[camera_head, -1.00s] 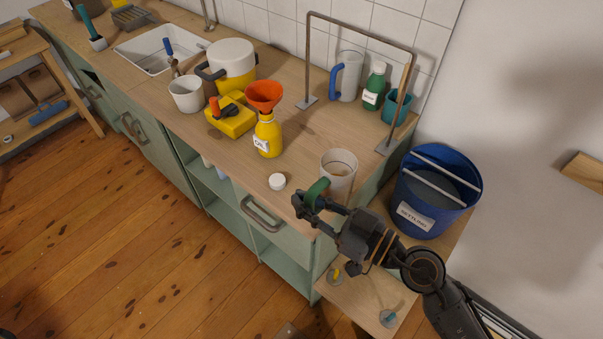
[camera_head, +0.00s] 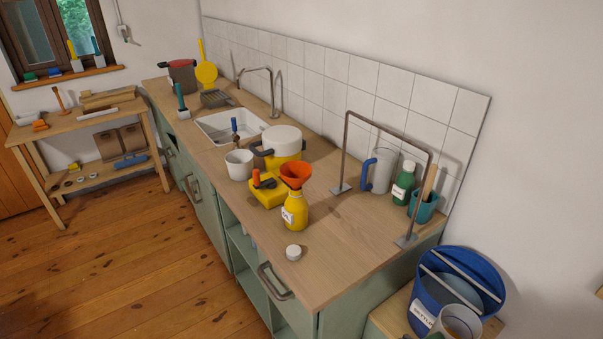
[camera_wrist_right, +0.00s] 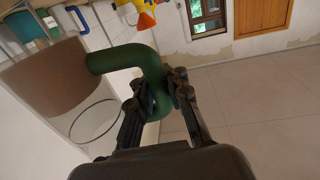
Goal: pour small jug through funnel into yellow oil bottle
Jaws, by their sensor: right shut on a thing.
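The yellow oil bottle (camera_head: 294,212) stands upright on the wooden counter. The orange funnel (camera_head: 296,174) sits in its mouth; both also show at the top of the right wrist view, the funnel (camera_wrist_right: 146,20) more clearly. The small clear jug (camera_head: 458,322) is at the bottom right of the head view, in front of the blue bucket and apart from the bottle. In the right wrist view the jug (camera_wrist_right: 95,120) holds a brown content. My right gripper (camera_wrist_right: 159,88) is shut on its green handle (camera_wrist_right: 122,58). My left gripper is not in view.
A white cap (camera_head: 293,252) lies near the counter's front edge. A yellow canister (camera_head: 265,190) and a yellow-white pot (camera_head: 281,145) stand behind the bottle. A metal frame (camera_head: 346,150) rises at the right. The blue bucket (camera_head: 425,300) stands beyond the counter's end. The counter right of the bottle is clear.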

